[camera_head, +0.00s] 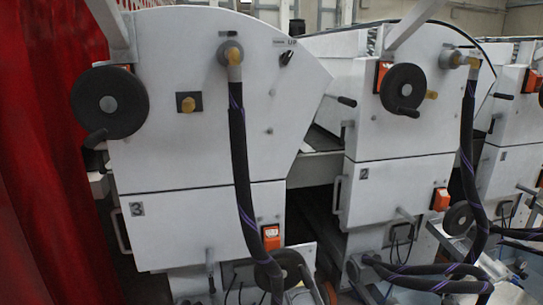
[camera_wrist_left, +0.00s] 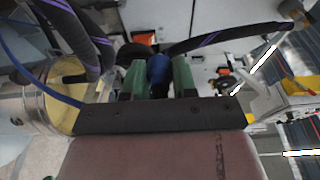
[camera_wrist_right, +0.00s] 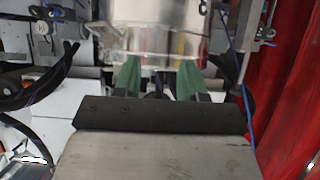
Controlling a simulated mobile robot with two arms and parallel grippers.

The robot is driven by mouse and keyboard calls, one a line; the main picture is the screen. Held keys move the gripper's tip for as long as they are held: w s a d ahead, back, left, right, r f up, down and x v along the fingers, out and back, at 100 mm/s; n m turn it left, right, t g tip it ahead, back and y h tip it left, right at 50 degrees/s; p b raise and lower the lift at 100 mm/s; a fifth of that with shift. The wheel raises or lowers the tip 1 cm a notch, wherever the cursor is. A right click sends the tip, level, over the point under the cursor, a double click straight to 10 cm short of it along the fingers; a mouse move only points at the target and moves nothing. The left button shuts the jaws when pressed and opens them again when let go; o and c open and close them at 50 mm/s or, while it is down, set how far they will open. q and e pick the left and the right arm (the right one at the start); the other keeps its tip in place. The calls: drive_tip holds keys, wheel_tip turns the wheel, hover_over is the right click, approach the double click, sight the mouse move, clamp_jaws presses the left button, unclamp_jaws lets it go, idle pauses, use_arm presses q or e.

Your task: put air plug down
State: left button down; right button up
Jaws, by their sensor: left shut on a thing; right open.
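In the left wrist view, my left gripper (camera_wrist_left: 157,80) has its green fingers closed around a blue piece (camera_wrist_left: 159,66), which looks like the air plug. Its lower part is hidden between the fingers. In the right wrist view, my right gripper (camera_wrist_right: 160,80) is open, with its green fingers apart and nothing held between them. A shiny metal cylinder (camera_wrist_right: 155,12) stands just beyond its fingertips; I cannot tell whether they touch. Neither gripper shows in the head view.
White machine units stand in a row, the nearest marked 3 (camera_head: 190,160). A black hose (camera_head: 240,150) hangs down its front. A red curtain (camera_head: 40,150) is at the left. In the left wrist view, hoses (camera_wrist_left: 75,35) and a metal drum (camera_wrist_left: 45,100) are close by.

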drive_tip(key=s+d+f+g+h+p, duration=0.1)
drive_tip(key=s+d+g+p, duration=0.1)
drive_tip(key=s, duration=0.7)
drive_tip(key=s+d+f+g+h+p, duration=0.1)
drive_tip(key=s+d+f+g+p, duration=0.1)
drive_tip(key=s+g+p, duration=0.3)
drive_tip(key=s+d+f+g+h+p, duration=0.1)
drive_tip(key=s+d+g+p, duration=0.2)
drive_tip(key=s, duration=0.9)
drive_tip(key=shift+s+d+f+g+p, duration=0.3)
drive_tip(key=shift+g+p, duration=0.1)
